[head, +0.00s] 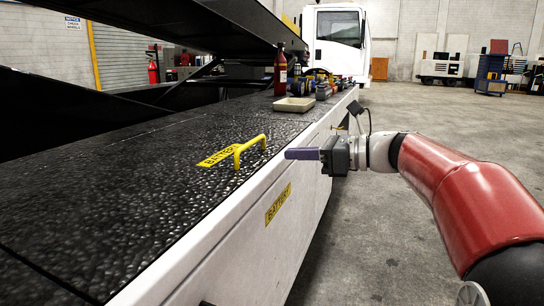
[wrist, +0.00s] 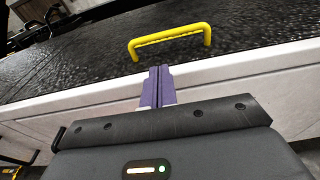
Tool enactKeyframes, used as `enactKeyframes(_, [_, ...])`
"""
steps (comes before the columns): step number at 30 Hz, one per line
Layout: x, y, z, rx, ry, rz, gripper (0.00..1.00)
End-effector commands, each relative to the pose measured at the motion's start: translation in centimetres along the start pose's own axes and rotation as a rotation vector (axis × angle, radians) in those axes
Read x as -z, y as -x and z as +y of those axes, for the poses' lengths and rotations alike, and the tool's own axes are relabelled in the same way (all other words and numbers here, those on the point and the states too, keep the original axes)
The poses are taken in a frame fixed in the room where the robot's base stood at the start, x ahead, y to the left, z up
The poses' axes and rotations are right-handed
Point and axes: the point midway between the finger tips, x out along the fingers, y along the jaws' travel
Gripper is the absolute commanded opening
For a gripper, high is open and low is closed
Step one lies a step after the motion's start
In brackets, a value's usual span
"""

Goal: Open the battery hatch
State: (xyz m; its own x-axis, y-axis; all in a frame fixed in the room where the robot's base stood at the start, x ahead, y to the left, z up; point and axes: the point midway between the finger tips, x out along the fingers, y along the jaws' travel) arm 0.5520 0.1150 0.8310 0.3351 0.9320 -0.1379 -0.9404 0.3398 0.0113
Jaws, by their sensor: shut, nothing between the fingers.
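The battery hatch is the black textured top panel (head: 130,195) of the loader, lying flat and closed. A yellow handle (head: 249,150) stands up near its side edge, beside a yellow "BATTERY" label (head: 218,157). My gripper (head: 287,154) is shut and empty, just to the right of the handle in the head view and apart from it. In the wrist view the purple fingers (wrist: 158,72) are together and point toward the yellow handle (wrist: 170,37), which lies beyond their tips.
A second "BATTERY" label (head: 278,204) is on the white side wall. A beige tray (head: 294,104), a red bottle (head: 280,72) and several small items stand farther along the top. A dark raised conveyor (head: 190,25) hangs over the far side. The floor at right is clear.

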Motion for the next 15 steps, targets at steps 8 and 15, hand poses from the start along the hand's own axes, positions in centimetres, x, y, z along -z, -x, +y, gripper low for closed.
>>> enactKeyframes(8, [0.1, -4.8, 0.2, -0.005, 0.000, 0.000, 0.00])
enactKeyframes(15, [0.1, -8.4, 0.1, -0.003, 0.002, 0.001, 0.00])
